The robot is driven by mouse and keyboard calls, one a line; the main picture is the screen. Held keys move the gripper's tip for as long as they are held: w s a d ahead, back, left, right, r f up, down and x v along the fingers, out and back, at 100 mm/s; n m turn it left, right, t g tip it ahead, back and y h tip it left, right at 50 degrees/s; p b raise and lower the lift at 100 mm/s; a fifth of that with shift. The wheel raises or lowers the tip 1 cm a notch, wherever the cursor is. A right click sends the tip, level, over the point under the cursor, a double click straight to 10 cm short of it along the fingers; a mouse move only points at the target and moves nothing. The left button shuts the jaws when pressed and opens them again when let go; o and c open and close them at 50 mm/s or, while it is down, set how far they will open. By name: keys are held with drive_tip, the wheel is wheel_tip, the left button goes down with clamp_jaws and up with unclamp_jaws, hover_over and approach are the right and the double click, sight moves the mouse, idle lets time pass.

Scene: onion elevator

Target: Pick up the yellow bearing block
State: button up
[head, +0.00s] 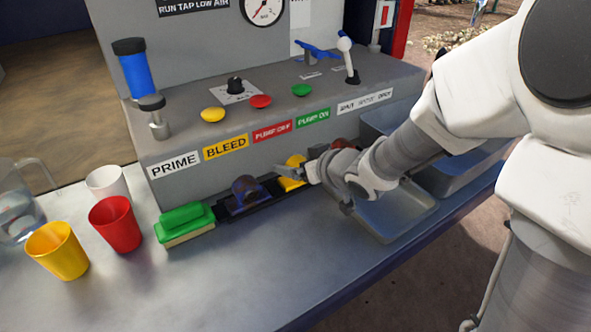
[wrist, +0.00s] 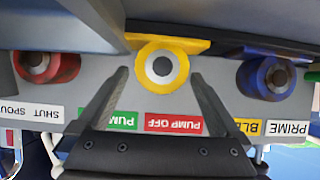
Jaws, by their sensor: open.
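The yellow bearing block (head: 292,172) sits on a dark rail along the foot of the grey console, partly hidden by my gripper in the head view. In the wrist view the yellow bearing block (wrist: 162,66) shows its round bore with a metal ring, upside down in the picture. My gripper (head: 296,174) is at the block in the head view. In the wrist view my gripper (wrist: 158,76) is open, with one finger on each side of the block's lower part in the picture and gaps visible between. I cannot tell whether either finger touches it.
A blue bearing block (head: 246,190) and a red one (wrist: 48,66) flank it on the rail. A green sponge (head: 184,222), several cups (head: 116,222) and a jug (head: 18,205) stand left. A grey tray (head: 400,215) lies right. The console (head: 180,135) rises behind.

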clamp_jaws()
drive_tip(key=shift+r, duration=0.1)
idle(0.3)
